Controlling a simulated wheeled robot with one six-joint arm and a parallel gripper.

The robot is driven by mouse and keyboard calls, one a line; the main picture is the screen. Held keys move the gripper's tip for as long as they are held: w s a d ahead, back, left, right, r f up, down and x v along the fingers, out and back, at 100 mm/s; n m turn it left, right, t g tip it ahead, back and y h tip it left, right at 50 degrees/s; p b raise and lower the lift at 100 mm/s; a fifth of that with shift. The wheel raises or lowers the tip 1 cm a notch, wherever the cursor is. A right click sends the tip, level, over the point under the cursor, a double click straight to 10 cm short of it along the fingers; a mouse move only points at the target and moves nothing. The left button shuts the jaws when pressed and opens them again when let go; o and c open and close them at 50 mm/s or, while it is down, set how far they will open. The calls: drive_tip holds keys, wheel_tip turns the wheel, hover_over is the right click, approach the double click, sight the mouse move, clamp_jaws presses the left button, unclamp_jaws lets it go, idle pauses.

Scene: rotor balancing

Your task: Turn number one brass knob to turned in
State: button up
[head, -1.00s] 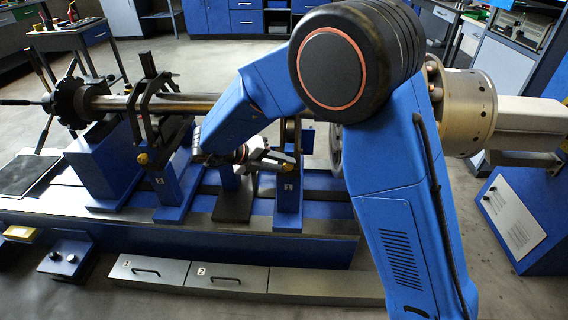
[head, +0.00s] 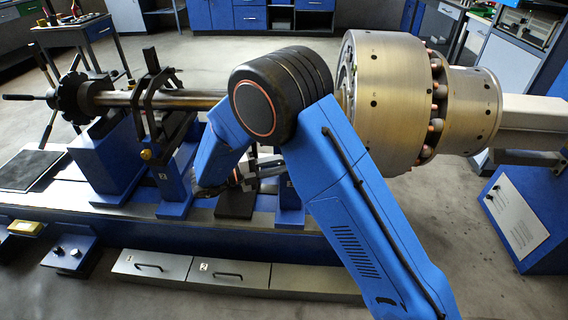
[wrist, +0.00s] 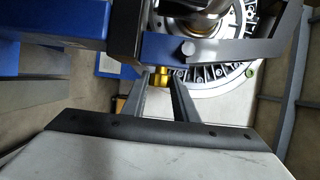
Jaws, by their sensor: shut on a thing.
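The number one brass knob (wrist: 160,77) shows in the wrist view, below the blue steady-rest frame and between my two fingertips. My gripper (wrist: 160,83) is shut on it. In the head view, my gripper (head: 265,168) is at the number one blue post (head: 291,200), partly behind my arm. The knob cannot be made out there. How far it is turned cannot be told.
The number two post (head: 173,192) with its own brass knob (head: 146,154) stands to the left. A steel shaft (head: 160,98) runs behind my arm to the large rotor drum (head: 385,100). Grey drawers (head: 230,272) lie in front of the blue bed.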

drive_tip(key=shift+f, duration=0.1)
idle(0.3)
drive_tip(key=o, duration=1.1)
drive_tip(key=shift+c, duration=0.2)
drive_tip(key=v, duration=1.2)
